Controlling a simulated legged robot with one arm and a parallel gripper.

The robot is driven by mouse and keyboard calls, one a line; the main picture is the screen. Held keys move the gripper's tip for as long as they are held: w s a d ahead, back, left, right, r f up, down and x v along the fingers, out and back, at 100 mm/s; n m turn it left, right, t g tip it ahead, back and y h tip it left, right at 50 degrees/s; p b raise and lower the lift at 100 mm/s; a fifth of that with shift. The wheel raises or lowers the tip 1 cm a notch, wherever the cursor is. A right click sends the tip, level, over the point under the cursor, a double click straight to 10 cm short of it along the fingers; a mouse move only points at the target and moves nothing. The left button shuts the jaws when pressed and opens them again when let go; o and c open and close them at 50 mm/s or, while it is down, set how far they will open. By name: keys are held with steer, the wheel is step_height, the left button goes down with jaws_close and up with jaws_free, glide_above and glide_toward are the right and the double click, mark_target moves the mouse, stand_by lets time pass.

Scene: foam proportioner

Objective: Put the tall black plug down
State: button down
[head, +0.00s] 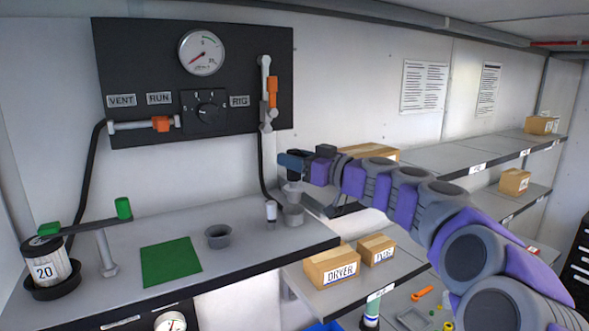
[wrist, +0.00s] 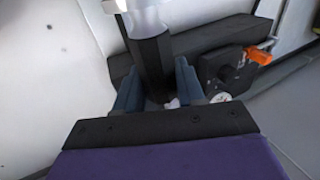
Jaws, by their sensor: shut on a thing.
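My gripper (head: 284,160) reaches out over the right part of the grey bench and also shows in the wrist view (wrist: 158,90). Its blue-grey fingers are shut on the tall black plug (wrist: 152,62), a dark faceted piece with a pale, shiny end. In the head view the fingers hide most of the plug, and a pale part (head: 292,188) shows just below them. A grey cup (head: 292,215) stands on the bench directly below. I cannot tell whether the plug touches it.
A small white cylinder (head: 271,211) stands left of that cup, and another grey cup (head: 218,236) is farther left. A green mat (head: 170,261) lies clear. A black gauge panel (head: 150,75) and a hose are behind. Boxes (head: 332,265) sit on the right shelf.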

mark_target(300, 175)
steer(key=shift+f+p, duration=0.35)
steer(key=shift+f, duration=1.4)
steer(key=c, duration=0.7)
jaws_free()
steer(key=shift+w, duration=0.1)
steer(key=b+v, duration=0.3)
steer(key=v, duration=0.9)
steer(key=shift+d, duration=0.15)
